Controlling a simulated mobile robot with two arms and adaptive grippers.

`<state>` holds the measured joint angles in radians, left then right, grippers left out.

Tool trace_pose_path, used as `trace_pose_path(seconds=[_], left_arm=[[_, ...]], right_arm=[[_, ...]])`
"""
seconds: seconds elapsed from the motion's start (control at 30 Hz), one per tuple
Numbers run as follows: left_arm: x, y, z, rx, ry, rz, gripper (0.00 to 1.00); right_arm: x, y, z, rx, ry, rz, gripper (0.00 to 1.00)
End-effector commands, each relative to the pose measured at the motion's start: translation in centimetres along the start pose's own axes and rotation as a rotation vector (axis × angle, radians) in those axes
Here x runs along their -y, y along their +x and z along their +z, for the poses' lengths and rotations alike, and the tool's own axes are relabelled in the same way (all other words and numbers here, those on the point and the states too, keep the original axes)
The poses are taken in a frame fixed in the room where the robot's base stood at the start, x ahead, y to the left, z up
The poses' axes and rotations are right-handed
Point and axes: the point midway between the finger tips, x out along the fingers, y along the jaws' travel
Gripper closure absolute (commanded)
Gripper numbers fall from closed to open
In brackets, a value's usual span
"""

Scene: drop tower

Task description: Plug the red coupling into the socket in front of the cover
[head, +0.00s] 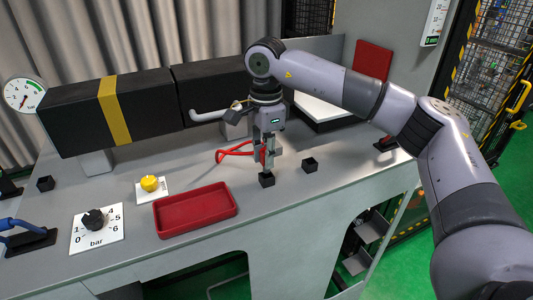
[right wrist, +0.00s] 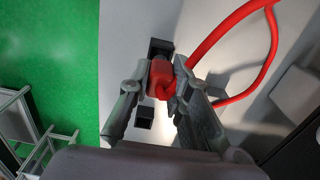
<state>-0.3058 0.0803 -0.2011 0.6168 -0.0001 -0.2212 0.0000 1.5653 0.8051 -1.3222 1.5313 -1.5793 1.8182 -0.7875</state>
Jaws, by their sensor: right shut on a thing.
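The red coupling (head: 263,155) is upright between the fingers of my right gripper (head: 266,150), which is shut on it. In the right wrist view the coupling (right wrist: 160,80) sits between both fingers, and its grey lower end meets or overlaps a black socket (right wrist: 158,46). In the head view a black socket (head: 266,180) lies directly under the gripper, near the table's front edge. Whether the coupling is seated in it I cannot tell. A second black socket (head: 310,164) stands to the right. The long black cover (head: 145,108) with a yellow band is behind. My left gripper is out of view.
A red hose (head: 236,149) loops left from the coupling. A red tray (head: 195,210), yellow knob (head: 149,183) and black bar dial (head: 94,219) are on the grey table. Another black socket (head: 45,183) is at the left. A pale bent handle (head: 208,116) is close behind the gripper.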

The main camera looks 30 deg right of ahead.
Motion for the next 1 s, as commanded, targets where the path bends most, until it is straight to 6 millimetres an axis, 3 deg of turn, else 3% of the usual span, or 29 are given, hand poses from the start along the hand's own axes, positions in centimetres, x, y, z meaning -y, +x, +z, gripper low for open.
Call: trace_pose_path(seconds=[1.0], left_arm=[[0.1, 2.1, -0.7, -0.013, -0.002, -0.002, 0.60]], right_arm=[[0.0, 2.9, -0.1, -0.001, 0.000, -0.001, 0.97]])
